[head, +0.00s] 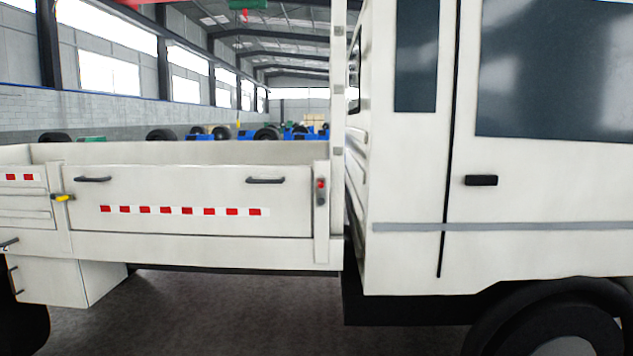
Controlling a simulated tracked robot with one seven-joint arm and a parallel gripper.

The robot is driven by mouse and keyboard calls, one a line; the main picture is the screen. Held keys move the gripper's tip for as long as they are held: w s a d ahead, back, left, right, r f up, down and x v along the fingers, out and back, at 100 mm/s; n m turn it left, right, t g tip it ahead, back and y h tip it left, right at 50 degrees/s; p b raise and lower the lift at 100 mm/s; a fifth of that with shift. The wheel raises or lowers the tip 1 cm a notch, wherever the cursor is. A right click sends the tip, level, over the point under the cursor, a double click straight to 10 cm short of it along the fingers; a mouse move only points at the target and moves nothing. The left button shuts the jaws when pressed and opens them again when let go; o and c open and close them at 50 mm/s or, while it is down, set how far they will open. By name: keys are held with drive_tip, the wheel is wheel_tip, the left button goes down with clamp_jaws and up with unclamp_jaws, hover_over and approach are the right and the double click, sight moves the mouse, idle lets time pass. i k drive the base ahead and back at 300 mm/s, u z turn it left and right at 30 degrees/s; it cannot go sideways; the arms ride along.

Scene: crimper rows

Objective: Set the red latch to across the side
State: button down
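The red latch (321,184) is small and sits on the white post at the right end of the truck's drop side (190,222), next to the cab. It looks upright, in line with the post; its red part is at the top with a grey part below. It is too small to show finer detail. A yellow latch (63,198) sits on the post at the left end of the same side panel and lies roughly level, across the panel's edge. My gripper is not in view.
The white cab (410,190) stands right of the load bed, with a dark door handle (481,180) and a front wheel (560,325) below. The side panel carries two dark handles (93,179) and a red-and-white strip (182,211). A white box (65,281) hangs under the bed.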

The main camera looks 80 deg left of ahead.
sight(320, 181)
drive_tip(key=u, duration=0.8)
drive_tip(key=i, duration=0.15)
drive_tip(key=u, duration=1.75)
drive_tip(key=i, duration=1.95)
drive_tip(key=z, duration=0.95)
